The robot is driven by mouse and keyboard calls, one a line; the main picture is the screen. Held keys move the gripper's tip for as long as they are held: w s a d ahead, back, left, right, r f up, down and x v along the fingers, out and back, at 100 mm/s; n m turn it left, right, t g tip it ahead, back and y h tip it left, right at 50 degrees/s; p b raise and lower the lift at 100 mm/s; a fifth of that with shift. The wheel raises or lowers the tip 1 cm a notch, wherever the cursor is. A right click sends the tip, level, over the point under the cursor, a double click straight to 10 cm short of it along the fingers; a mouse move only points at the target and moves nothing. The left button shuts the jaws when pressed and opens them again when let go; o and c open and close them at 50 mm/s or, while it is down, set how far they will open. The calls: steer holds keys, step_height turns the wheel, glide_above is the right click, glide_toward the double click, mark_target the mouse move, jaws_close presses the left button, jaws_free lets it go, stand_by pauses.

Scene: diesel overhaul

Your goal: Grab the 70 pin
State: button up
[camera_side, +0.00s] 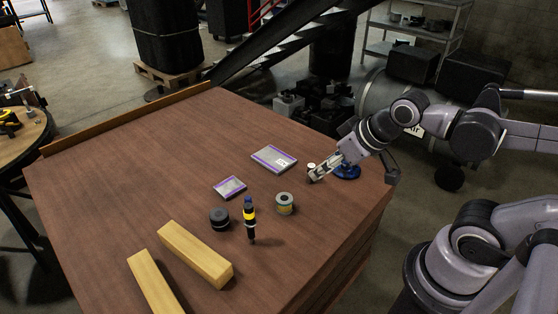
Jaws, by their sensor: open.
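My gripper (317,174) is low over the right part of the brown table (130,160), with its fingers pointing left and down. It is open. A small pale-topped cylindrical piece (311,167) stands right at the fingertips; it may be the 70 pin, but no label is readable. I cannot tell whether the fingers touch it or are around it. The fingers partly hide its lower part.
A blue round part (347,173) sits beneath my wrist. Two flat purple-edged packs (273,159) (229,187), a grey ring-shaped part (285,203), a black cylinder (219,219), a black-yellow injector-like part (249,220) and two wooden blocks (195,254) (154,284) occupy the front. The table's back left is clear.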

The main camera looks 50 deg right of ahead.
steer(key=m+g+h, duration=0.3)
steer(key=m+g, duration=0.1)
steer(key=m, duration=0.5)
glide_above(312, 166)
steer(key=s+a, duration=0.3)
step_height(312, 166, down, 15)
steer(key=shift+x, duration=2.7)
steer(key=shift+w+d+x, duration=0.1)
steer(key=shift+x, duration=1.2)
steer(key=shift+w+d+x, duration=0.1)
steer(key=shift+x, duration=1.15)
steer(key=shift+r, duration=0.1)
jaws_close()
